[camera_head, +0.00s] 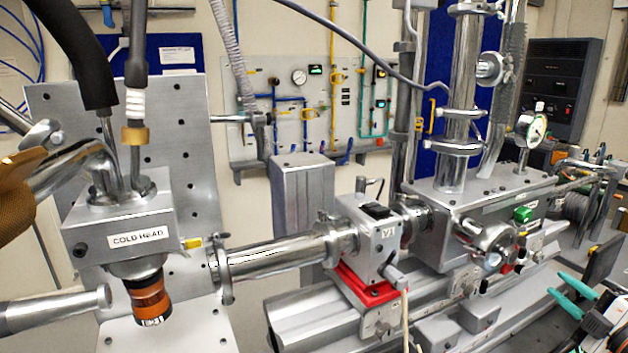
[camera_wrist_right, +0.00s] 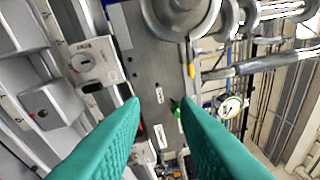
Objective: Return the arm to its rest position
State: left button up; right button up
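My right gripper (camera_head: 556,283) shows at the lower right edge of the head view, with two teal fingers pointing left and a little up. It is in front of the beamline hardware, to the right of the steel chamber block. In the right wrist view its two teal ribbed fingers (camera_wrist_right: 160,104) are apart with nothing held between them. Beyond them is a grey metal surface with small labels; I cannot tell the exact distance.
The chamber block (camera_head: 480,205) carries a tall steel tube and a gauge (camera_head: 531,127). Left of it are the V1 valve box (camera_head: 362,235) on a red base, a horizontal pipe (camera_head: 275,258) and the cold head (camera_head: 140,240). A gauge (camera_wrist_right: 230,106) shows right of the fingers.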

jog(key=s+a+f+m+g+h, duration=0.2)
jog(key=s+a+f+m+h, duration=0.15)
jog(key=f, duration=0.35)
jog(key=s+a+f+m+g+h, duration=0.2)
jog(key=s+a+f+m, duration=0.1)
jog(key=f+m, duration=0.25)
jog(key=s+a+f+m+g+h, duration=0.2)
jog(key=s+a+f+m+h, duration=0.15)
jog(key=f, duration=0.35)
jog(key=s+a+f+m+g+y, duration=0.2)
jog(key=s+a+f+g+y, duration=0.15)
jog(key=s+a, duration=0.5)
jog(key=s+a+f+m+g+y, duration=0.1)
jog(key=s+a+f+g+y, duration=0.15)
jog(key=s+a+g, duration=0.45)
jog(key=s+a+f, duration=0.1)
jog(key=a+f, duration=0.1)
jog(key=f, duration=1.1)
jog(key=s+a+f, duration=0.1)
jog(key=a+f, duration=0.1)
jog(key=f, duration=1.1)
jog(key=s+d+f, duration=0.1)
jog(key=s+f, duration=0.7)
jog(key=s+d+f, duration=0.2)
jog(key=s+f, duration=0.6)
jog(key=s, duration=0.1)
jog(key=shift+d+f+g+h, duration=0.3)
jog(key=shift+f+g, duration=0.1)
jog(key=shift+g, duration=0.05)
jog(key=shift+s, duration=0.15)
